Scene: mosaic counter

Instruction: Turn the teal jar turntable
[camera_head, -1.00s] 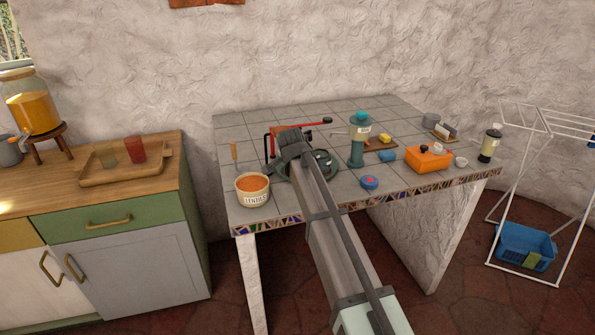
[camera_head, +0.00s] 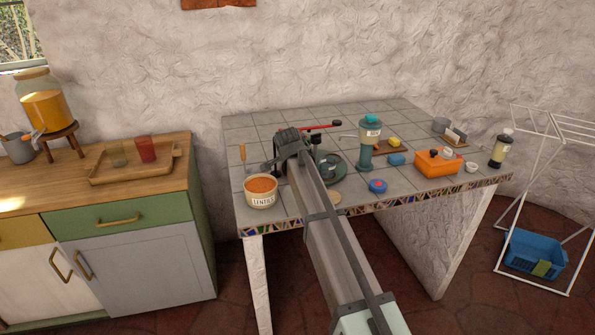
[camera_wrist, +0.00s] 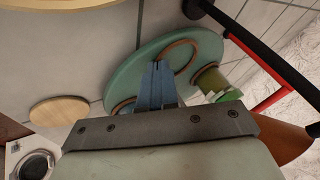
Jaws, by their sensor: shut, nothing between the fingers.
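The teal turntable (camera_head: 333,166) is a flat round disc on the tiled counter, partly hidden behind my arm in the head view. The wrist view shows the teal disc (camera_wrist: 125,82) with brown rings on its top and a green jar (camera_wrist: 212,85) at its right edge. My gripper (camera_wrist: 158,66) is shut and empty, its fingers overlapping the disc in the wrist view. I cannot tell whether the fingertips touch the disc or a ring. In the head view my gripper's fingertips are hidden behind its wrist.
A lentil bowl (camera_head: 261,192) stands left of my arm. A red-handled bar (camera_head: 322,127) lies behind it. A teal grinder (camera_head: 366,148), blue-and-red tin (camera_head: 378,186) and orange box (camera_head: 436,163) stand to the right. A pale wooden disc (camera_wrist: 58,110) lies near the turntable.

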